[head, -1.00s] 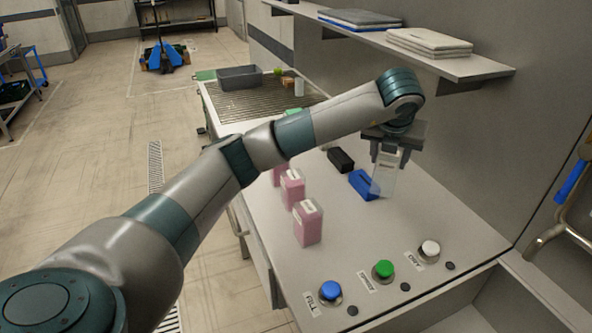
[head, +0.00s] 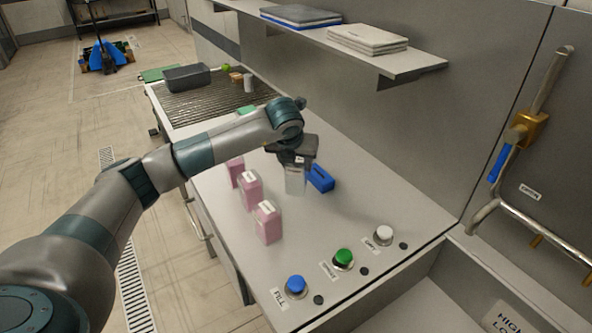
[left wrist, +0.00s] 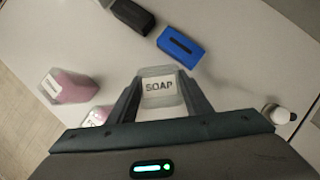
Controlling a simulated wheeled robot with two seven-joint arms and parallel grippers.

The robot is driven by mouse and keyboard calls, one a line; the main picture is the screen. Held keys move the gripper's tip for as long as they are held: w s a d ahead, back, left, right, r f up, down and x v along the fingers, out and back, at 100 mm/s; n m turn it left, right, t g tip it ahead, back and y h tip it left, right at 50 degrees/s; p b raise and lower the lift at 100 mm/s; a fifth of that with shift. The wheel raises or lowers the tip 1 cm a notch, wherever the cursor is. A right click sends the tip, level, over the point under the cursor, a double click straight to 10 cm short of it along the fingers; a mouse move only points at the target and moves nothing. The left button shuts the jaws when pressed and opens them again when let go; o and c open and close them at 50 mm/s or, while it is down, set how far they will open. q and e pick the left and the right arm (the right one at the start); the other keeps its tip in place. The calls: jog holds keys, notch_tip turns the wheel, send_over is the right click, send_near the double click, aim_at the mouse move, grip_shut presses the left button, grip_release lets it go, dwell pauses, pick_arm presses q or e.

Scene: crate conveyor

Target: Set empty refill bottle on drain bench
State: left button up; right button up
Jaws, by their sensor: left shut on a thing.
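My left gripper (head: 295,164) is shut on a clear, empty-looking bottle (head: 295,182), holding it upright over the counter, to the left of a blue block. In the left wrist view the bottle (left wrist: 158,100) sits between the two fingers, with a white label reading SOAP. Whether its base touches the counter cannot be told. The drain bench (head: 205,103), a ribbed dark surface, is at the far end of the counter. My right gripper is not in view.
Pink-filled bottles (head: 267,224) stand in a row along the counter's left side. The blue block (head: 320,178) and a black block (left wrist: 131,17) lie near the gripper. A grey bin (head: 187,78) and small items stand on the drain bench's far part. Blue, green and white buttons line the front.

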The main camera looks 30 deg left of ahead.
aim_at(296, 175)
pick_arm(q)
jog(key=shift+f, duration=0.1)
notch_tip(296, 175, down, 3)
jog(key=shift+p, duration=1.05)
jog(key=shift+f, duration=0.5)
jog(key=o, duration=0.6)
jog(key=shift+f, duration=0.1)
jog(key=o, duration=0.5)
jog(key=shift+c, duration=0.2)
jog(key=shift+r, duration=0.2)
